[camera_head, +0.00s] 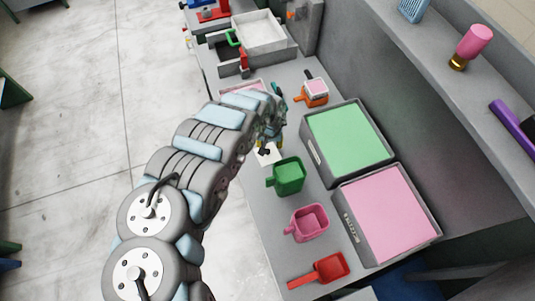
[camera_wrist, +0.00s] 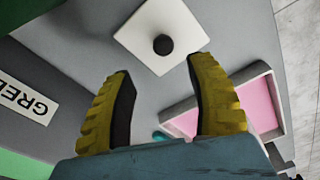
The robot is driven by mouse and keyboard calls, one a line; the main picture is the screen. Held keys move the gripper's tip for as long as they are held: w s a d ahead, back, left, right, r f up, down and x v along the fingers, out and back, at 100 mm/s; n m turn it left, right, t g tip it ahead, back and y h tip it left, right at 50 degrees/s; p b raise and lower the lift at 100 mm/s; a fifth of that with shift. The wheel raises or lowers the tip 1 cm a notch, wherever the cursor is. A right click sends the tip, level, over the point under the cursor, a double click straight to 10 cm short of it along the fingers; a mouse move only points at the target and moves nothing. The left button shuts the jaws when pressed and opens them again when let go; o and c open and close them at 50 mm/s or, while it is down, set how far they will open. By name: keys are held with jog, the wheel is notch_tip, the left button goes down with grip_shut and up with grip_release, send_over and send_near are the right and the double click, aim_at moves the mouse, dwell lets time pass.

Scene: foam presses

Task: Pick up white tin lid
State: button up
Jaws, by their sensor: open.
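The white tin lid (camera_wrist: 181,22) is a square white plate with a round black knob (camera_wrist: 163,44) in its middle. In the wrist view it lies on the grey bench top, beyond the fingertips. It also shows in the head view (camera_head: 267,155), partly hidden by my arm. My gripper (camera_wrist: 160,72) has two yellow ribbed fingers spread wide, with nothing between them. The lid lies ahead of the gap between the fingers. In the head view my gripper (camera_head: 270,135) is above the bench near the lid, mostly hidden by my wrist.
A white tray with pink contents (camera_wrist: 262,103) is beside the right finger. A green scoop (camera_head: 288,176), a pink scoop (camera_head: 308,222) and a red scoop (camera_head: 325,270) stand along the bench. Bins with green (camera_head: 348,142) and pink (camera_head: 390,212) contents line the right side.

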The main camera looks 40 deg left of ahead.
aim_at(268, 151)
jog(key=shift+f, duration=0.15)
jog(key=shift+s+d+f+p, duration=0.1)
jog(key=shift+s+f, duration=0.15)
jog(key=shift+f, duration=0.25)
jog(key=shift+s+a+f+p, duration=0.1)
jog(key=shift+s+f, duration=0.1)
jog(key=shift+f, duration=0.35)
jog(key=shift+s+d+f+p, duration=0.1)
jog(key=shift+s+f, duration=0.15)
jog(key=shift+f, duration=0.25)
jog(key=shift+w+f, duration=0.25)
jog(key=shift+f, duration=0.15)
jog(key=shift+s+f, duration=0.1)
jog(key=shift+f, duration=0.5)
jog(key=shift+a, duration=0.2)
grip_shut()
